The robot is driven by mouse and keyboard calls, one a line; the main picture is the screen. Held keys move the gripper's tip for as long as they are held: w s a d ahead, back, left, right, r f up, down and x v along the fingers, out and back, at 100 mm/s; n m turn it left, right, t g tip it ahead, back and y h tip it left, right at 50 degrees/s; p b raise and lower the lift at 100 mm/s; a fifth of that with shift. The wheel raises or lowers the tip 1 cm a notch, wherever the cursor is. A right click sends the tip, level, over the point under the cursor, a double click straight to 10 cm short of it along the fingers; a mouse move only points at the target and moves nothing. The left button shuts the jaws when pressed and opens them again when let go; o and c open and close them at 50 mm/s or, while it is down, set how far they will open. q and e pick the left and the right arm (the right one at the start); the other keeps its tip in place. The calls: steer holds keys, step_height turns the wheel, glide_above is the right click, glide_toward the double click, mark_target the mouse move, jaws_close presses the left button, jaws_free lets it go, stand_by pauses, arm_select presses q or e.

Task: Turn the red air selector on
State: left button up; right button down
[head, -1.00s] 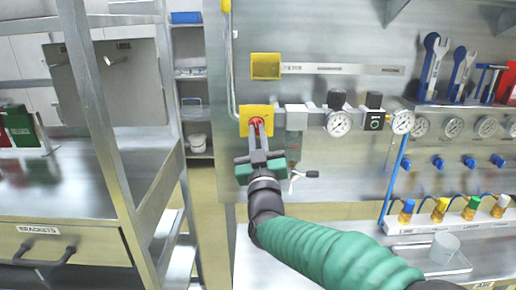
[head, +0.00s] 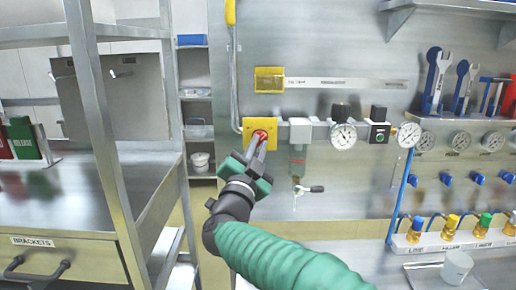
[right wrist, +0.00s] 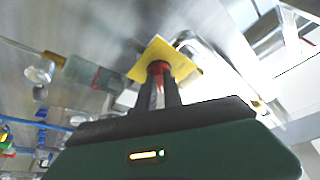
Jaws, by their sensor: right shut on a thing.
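The red air selector (head: 259,136) is a red knob on a yellow square plate (head: 250,125) on the metal wall panel, left of the row of gauges. My right gripper (head: 260,146) reaches up to it from below, with its fingers shut on the red knob. In the right wrist view the fingertips (right wrist: 158,78) close around the red knob (right wrist: 158,67) in front of the yellow plate (right wrist: 172,53). The fingers hide part of the knob. My left gripper is not in view.
A metal workbench (head: 60,200) with a post stands at left. Blue knobs and colored fittings sit at far right.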

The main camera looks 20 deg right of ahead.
steer(key=shift+w+a+f+m+g, duration=0.1)
steer(key=shift+f+m+g, duration=0.15)
steer(key=shift+m, duration=0.65)
steer(key=c, duration=1.5)
jaws_free()
steer(key=shift+r, duration=0.15)
steer(key=shift+w, duration=0.1)
